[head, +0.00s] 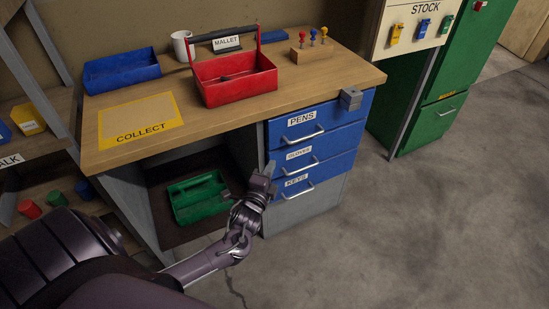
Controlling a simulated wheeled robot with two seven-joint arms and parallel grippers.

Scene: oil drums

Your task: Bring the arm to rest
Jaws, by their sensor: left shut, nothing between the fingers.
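My left arm comes in from the lower left. Its gripper (268,170) is shut and empty, held in front of the blue drawers, near the left edge of the GLOVES drawer (309,159) and the KEYS drawer (322,178). I cannot tell whether the fingertips touch the drawer unit. My right gripper is not in view.
The workbench (215,118) carries a red toolbox (235,80), a blue tray (121,72), a white mug (182,46) and a yellow COLLECT mat (140,118). A green toolbox (197,198) sits underneath. A grey vise (350,99) is at the corner. The floor at right is clear.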

